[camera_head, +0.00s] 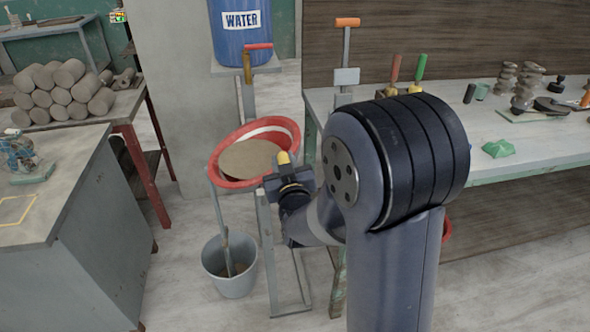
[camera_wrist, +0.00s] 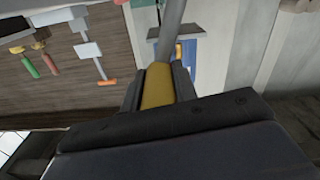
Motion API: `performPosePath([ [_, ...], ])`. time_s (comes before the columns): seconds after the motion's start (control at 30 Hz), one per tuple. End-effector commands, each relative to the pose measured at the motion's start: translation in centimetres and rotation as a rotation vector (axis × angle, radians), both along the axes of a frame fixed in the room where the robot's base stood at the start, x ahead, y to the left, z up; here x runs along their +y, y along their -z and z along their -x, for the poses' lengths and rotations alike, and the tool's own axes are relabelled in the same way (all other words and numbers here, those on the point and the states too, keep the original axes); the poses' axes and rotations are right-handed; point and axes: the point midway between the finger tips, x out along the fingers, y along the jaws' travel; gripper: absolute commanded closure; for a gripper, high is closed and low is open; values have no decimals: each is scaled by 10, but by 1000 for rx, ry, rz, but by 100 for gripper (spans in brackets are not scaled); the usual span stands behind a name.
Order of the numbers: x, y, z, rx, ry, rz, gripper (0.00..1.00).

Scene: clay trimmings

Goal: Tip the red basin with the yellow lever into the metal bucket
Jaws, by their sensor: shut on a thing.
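The red basin (camera_head: 228,181) sits on a metal stand (camera_head: 265,225), with a brown mass inside it. It looks tilted toward the lower left. The yellow lever (camera_head: 283,158) is at its right side. My gripper (camera_head: 288,177) is shut on the lever, whose yellow grip (camera_wrist: 158,88) shows between the fingers in the wrist view, with a grey rod beyond it. The metal bucket (camera_head: 231,281) stands on the floor below and left of the basin, with a stick and some brown material in it. My arm hides part of the stand's right side.
A blue water barrel (camera_head: 240,50) with a tap stands behind the basin. A bench (camera_head: 520,158) with tools is at right. A grey cabinet (camera_head: 75,235) is at left, and a table with stacked clay rolls (camera_head: 65,85) is behind it.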

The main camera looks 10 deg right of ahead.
Motion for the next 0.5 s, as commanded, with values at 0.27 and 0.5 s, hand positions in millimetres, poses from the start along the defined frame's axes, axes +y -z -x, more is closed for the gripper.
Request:
performPosePath([
  [0.27,14,-4,0,-1,0,25,100],
  [0.5,17,-5,0,1,-1,24,100],
])
